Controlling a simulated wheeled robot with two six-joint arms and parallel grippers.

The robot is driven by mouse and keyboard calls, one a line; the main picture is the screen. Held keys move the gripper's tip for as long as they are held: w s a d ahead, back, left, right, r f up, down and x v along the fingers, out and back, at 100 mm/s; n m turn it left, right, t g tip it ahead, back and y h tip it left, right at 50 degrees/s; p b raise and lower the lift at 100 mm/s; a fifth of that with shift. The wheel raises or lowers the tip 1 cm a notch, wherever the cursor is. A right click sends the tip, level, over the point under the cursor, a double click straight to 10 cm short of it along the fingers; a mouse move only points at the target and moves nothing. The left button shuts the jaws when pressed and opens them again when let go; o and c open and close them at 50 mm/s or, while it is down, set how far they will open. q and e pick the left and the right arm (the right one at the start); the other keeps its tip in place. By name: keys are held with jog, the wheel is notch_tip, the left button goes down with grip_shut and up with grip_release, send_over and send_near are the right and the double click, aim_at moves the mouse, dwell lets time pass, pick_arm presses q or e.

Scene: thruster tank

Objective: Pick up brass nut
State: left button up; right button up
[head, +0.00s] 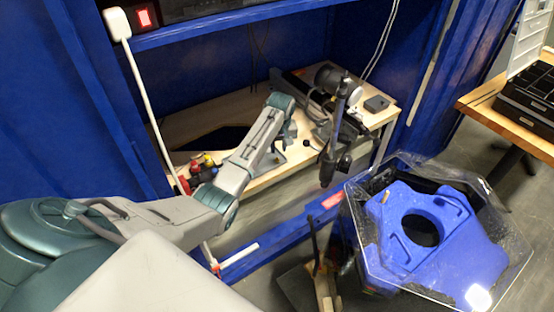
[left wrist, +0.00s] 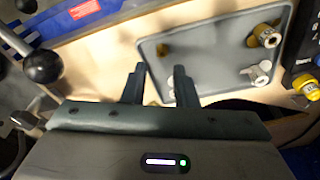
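Several small fittings lie on a grey tray (left wrist: 215,25) in the left wrist view. A small brass-coloured piece (left wrist: 163,49) is in the tray just beyond the gap between my fingertips; I cannot tell for sure that it is the brass nut. My left gripper (left wrist: 160,70) is open and empty, over the tray's near left edge. In the head view my left arm reaches over the bench and hides the tray. My right gripper is not in view.
A wooden bench (head: 270,178) stands inside a blue frame (head: 225,87). A black ball-ended lever (left wrist: 42,67) stands left of my left gripper. Red and yellow parts (head: 203,161) lie at the bench's left. A clear-walled bin with a blue part (head: 440,245) stands at right.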

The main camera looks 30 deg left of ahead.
aim_at(277, 161)
pick_arm(q)
jog(key=shift+w+a+f+p, duration=0.1)
jog(key=shift+a+f+p, duration=0.1)
jog(key=shift+f, duration=0.8)
jog(key=shift+w+a+f+p, duration=0.1)
jog(key=shift+f+p, duration=0.05)
jog(key=shift+f, duration=0.8)
jog(key=shift+w+a+f+p, duration=0.1)
jog(key=shift+a+f+p, duration=0.1)
jog(key=shift+f, duration=0.8)
jog(key=shift+s, duration=0.1)
grip_shut()
